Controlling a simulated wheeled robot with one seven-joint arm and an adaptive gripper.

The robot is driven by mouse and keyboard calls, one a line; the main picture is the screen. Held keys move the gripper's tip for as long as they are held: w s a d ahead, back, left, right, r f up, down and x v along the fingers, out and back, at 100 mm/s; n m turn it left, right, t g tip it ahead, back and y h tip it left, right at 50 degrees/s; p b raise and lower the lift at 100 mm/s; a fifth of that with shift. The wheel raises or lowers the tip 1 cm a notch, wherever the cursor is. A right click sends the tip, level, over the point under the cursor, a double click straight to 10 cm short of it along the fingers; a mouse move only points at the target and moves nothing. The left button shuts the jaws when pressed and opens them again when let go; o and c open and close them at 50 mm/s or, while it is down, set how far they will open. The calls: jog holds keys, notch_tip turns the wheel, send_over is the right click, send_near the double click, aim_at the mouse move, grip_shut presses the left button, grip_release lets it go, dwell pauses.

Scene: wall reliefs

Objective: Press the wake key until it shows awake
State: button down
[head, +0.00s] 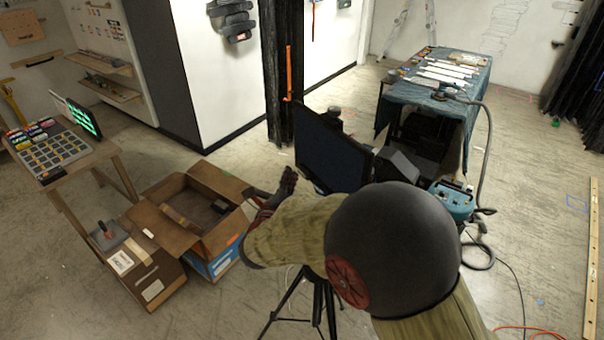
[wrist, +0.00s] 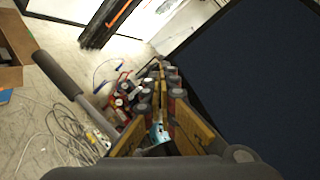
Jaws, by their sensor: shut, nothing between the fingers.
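No key that I can read as the wake key shows in either view. A dark, blank screen (head: 330,150) stands just right of my gripper (head: 287,182) in the head view; it fills the right side of the wrist view (wrist: 255,75). My gripper (wrist: 162,75) is shut and empty, its fingertips beside the screen's left edge; I cannot tell whether they touch it. At far left, a wooden table (head: 112,150) holds a pad of grey square keys (head: 55,152) and a small screen with green marks (head: 84,118), too small to read.
Open cardboard boxes (head: 222,186) stand on the floor left of my arm. A black tripod (head: 318,300) stands below my arm. A cloth-covered table (head: 390,92) with tools is at the back right. Loose cables (wrist: 60,140) lie on the floor. The floor at right is mostly clear.

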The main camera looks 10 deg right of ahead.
jog(key=shift+w+d+b, duration=0.3)
jog(key=shift+d+b, duration=0.55)
jog(key=shift+b, duration=0.55)
dwell(1.1)
jog(key=shift+a, duration=0.15)
jog(key=shift+s+a+b, duration=0.3)
jog(key=shift+a+b, duration=0.25)
jog(key=shift+a, duration=0.1)
jog(key=shift+s+a+b, duration=0.3)
jog(key=shift+s+a, duration=0.05)
jog(key=shift+a, duration=0.45)
jog(key=shift+s+a+b, duration=0.25)
jog(key=shift+s+a, duration=0.05)
jog(key=shift+a, duration=0.45)
jog(key=shift+s+a+b, duration=0.3)
jog(key=shift+s+a, duration=0.05)
jog(key=shift+a, duration=0.45)
